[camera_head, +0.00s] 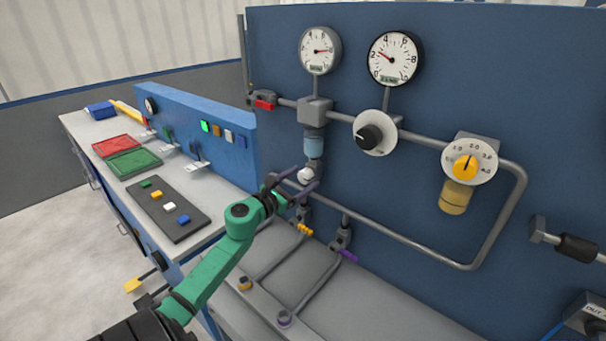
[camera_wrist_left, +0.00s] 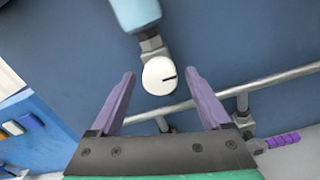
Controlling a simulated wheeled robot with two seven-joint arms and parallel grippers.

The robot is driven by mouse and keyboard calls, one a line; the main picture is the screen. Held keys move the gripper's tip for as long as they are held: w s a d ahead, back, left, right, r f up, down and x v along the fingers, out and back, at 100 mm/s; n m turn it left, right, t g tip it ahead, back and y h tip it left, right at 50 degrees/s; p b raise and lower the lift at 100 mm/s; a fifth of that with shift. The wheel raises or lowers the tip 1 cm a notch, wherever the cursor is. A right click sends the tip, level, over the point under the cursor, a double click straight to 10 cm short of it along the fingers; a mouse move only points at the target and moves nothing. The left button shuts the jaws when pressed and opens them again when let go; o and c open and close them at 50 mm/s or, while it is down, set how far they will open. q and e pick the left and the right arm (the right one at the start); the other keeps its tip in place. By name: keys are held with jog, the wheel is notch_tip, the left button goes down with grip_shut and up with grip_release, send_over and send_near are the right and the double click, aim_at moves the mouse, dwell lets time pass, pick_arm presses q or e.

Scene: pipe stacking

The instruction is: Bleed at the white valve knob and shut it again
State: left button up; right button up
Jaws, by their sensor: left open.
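The white valve knob (camera_head: 306,175) sits below a light-blue cylinder (camera_head: 313,146) on the blue panel. In the left wrist view the knob (camera_wrist_left: 159,76) is round and white with a short dark line pointing right. My left gripper (camera_head: 296,180) is open, with purple fingers. In the left wrist view its fingertips (camera_wrist_left: 160,74) stand on either side of the knob, with gaps between them and it. No contact shows. My right gripper is not in view.
A grey pipe (camera_head: 435,258) runs along the panel below the knob. Two round gauges (camera_head: 320,51) (camera_head: 394,58), a black knob (camera_head: 370,135) and a yellow knob dial (camera_head: 466,166) are nearby. A side bench (camera_head: 85,125) holds trays and coloured blocks.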

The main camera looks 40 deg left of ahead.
pick_arm(q)
jog(key=shift+w+r, duration=0.1)
jog(key=shift+w, duration=0.1)
jog(key=shift+c, duration=0.3)
grip_shut()
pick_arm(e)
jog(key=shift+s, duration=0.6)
